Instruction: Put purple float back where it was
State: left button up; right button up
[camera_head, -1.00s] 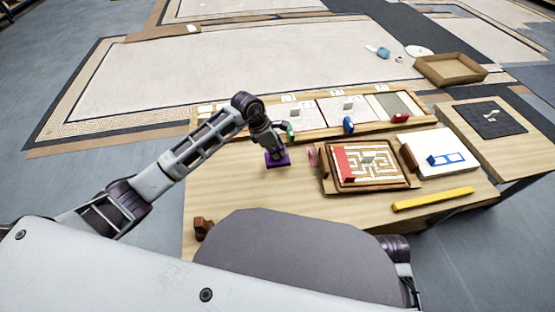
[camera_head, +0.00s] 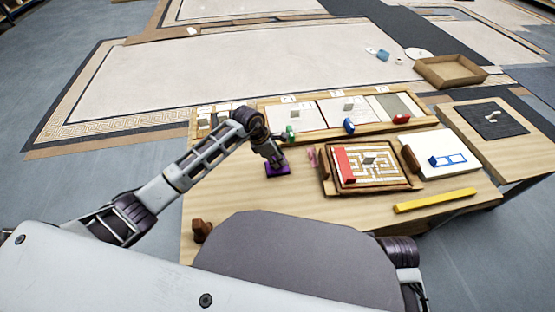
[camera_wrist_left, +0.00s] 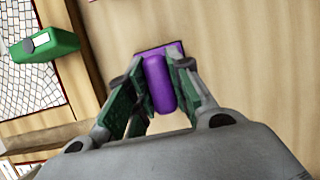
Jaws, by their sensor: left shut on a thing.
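The purple float (camera_head: 279,170) has a flat purple plate and a rounded purple handle. In the left wrist view its handle (camera_wrist_left: 159,84) sits between the fingers of my left gripper (camera_wrist_left: 156,92), which are shut on it. In the head view my left gripper (camera_head: 275,160) is low over the wooden table (camera_head: 240,205), left of the maze panel. The float is at or just above the tabletop; I cannot tell whether it touches. My right gripper is not in view.
A green float (camera_head: 291,131), a blue float (camera_head: 349,125) and a red float (camera_head: 401,119) stand along the panel rack behind. The maze panel (camera_head: 395,182) is to the right, with a yellow bar (camera_head: 435,200) in front. Bare wood lies left of my gripper.

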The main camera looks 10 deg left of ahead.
pick_arm(q)
jog(key=shift+f, duration=0.1)
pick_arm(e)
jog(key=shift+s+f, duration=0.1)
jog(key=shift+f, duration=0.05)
pick_arm(q)
jog(key=o, duration=0.9)
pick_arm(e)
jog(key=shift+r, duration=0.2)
pick_arm(q)
jog(key=shift+a+r, duration=0.1)
jog(key=shift+r, duration=0.3)
jog(key=p+v, duration=0.3)
jog(key=v, duration=0.8)
jog(key=shift+a+r, duration=0.1)
jog(key=shift+r, duration=0.15)
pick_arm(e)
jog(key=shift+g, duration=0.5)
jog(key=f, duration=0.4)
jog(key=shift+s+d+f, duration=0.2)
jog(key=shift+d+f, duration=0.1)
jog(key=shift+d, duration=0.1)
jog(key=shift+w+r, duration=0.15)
